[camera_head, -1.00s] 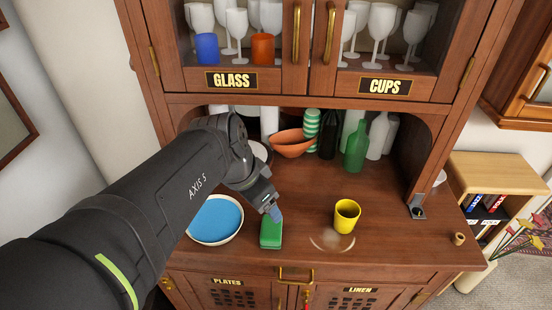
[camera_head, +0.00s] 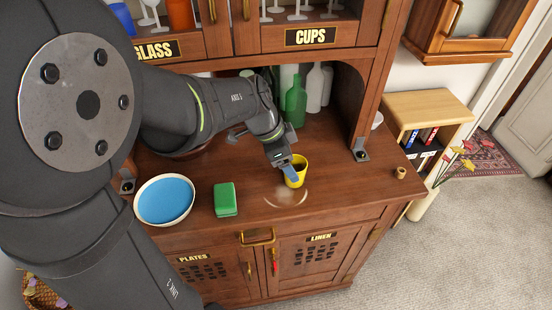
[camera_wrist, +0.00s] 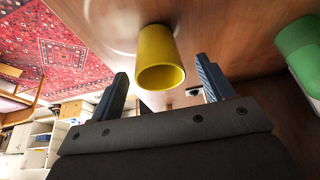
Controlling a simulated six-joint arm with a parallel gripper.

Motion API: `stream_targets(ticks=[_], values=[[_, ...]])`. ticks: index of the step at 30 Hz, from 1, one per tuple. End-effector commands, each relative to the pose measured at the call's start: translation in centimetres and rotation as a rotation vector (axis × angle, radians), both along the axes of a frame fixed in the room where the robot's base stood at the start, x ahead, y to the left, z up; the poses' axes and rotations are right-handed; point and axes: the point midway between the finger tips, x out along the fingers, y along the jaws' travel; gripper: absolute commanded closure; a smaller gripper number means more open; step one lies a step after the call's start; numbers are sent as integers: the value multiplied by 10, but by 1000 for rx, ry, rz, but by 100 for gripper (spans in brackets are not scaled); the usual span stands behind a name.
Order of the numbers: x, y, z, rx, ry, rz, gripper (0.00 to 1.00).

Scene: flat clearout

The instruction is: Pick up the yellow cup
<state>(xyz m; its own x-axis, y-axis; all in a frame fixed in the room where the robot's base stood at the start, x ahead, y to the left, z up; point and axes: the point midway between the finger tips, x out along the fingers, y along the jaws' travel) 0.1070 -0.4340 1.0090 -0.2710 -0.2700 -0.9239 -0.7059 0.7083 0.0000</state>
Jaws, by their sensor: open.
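The yellow cup (camera_head: 299,172) stands upright on the wooden counter of the cabinet, beside a pale ring mark. My gripper (camera_head: 288,168) is right at the cup in the head view and partly covers it. In the wrist view the yellow cup (camera_wrist: 158,58) shows between and ahead of the two dark blue fingers of my gripper (camera_wrist: 168,88). The fingers are spread apart with clear gaps on both sides of the cup. I cannot tell from the head view whether a finger touches it.
A green block (camera_head: 225,199) and a blue-filled round dish (camera_head: 164,200) lie left of the cup. A green bottle (camera_head: 295,102) and pale bottles stand behind it. A small brown ring-shaped item (camera_head: 400,173) is at the right. The counter between cup and right edge is mostly clear.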

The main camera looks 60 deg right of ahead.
Motion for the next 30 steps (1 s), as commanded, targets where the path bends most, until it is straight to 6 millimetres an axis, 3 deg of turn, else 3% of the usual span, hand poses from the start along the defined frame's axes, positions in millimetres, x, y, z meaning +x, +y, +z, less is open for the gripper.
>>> stream_targets(ticks=[13,23,30], values=[[-19,-14,-45,3,1,1,26],[-20,-17,-52,1,-1,3,26],[-20,-17,-51,1,-1,2,71]])
